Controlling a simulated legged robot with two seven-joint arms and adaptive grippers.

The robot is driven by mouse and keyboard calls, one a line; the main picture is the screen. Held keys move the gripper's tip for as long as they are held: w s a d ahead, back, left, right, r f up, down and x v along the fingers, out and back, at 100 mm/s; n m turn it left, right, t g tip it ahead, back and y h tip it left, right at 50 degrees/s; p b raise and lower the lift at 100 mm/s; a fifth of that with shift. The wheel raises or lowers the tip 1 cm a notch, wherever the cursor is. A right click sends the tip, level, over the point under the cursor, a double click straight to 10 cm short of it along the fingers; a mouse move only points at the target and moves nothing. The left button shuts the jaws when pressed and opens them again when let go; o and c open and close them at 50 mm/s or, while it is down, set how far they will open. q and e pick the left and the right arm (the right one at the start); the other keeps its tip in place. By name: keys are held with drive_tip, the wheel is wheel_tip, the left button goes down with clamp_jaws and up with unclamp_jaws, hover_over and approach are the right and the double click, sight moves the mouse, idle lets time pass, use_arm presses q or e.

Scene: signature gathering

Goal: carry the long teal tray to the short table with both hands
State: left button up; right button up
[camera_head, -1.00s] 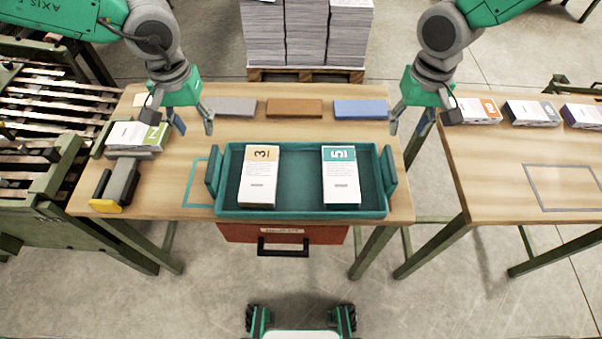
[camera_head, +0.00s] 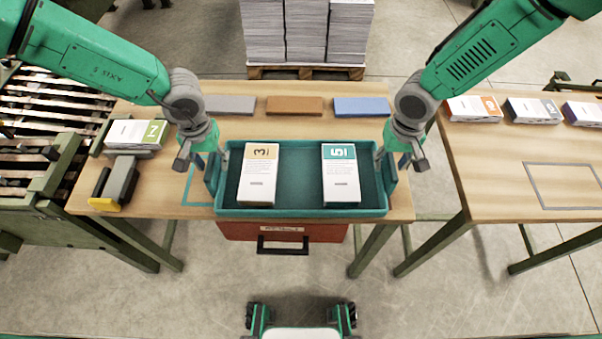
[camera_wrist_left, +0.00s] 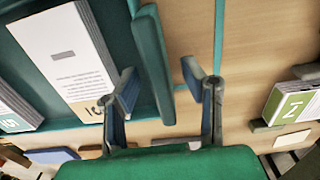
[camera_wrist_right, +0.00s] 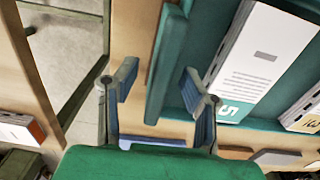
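The long teal tray (camera_head: 300,211) lies on the wooden table in front of me. It holds a booklet stack marked 3 (camera_head: 258,178) and one marked 5 (camera_head: 341,176). My left gripper (camera_head: 206,168) is over the tray's left handle; in the left wrist view its open fingers (camera_wrist_left: 165,88) stand on either side of this handle (camera_wrist_left: 152,62). My right gripper (camera_head: 396,166) is over the right handle; in the right wrist view its open fingers (camera_wrist_right: 160,85) stand on either side of that handle (camera_wrist_right: 166,60). Both grippers partly hide the handles in the head view.
A second table (camera_head: 500,190) stands to the right across a gap, with a grey outline (camera_head: 565,187) and several booklet stacks at its back. Grey, brown (camera_head: 294,106) and blue blocks lie behind the tray.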

use_arm(q)
clamp_jaws()
use_arm(e)
clamp_jaws()
use_arm(q)
drive_tip(key=shift+w+r, duration=0.1)
use_arm(e)
drive_tip(key=shift+r, duration=0.1)
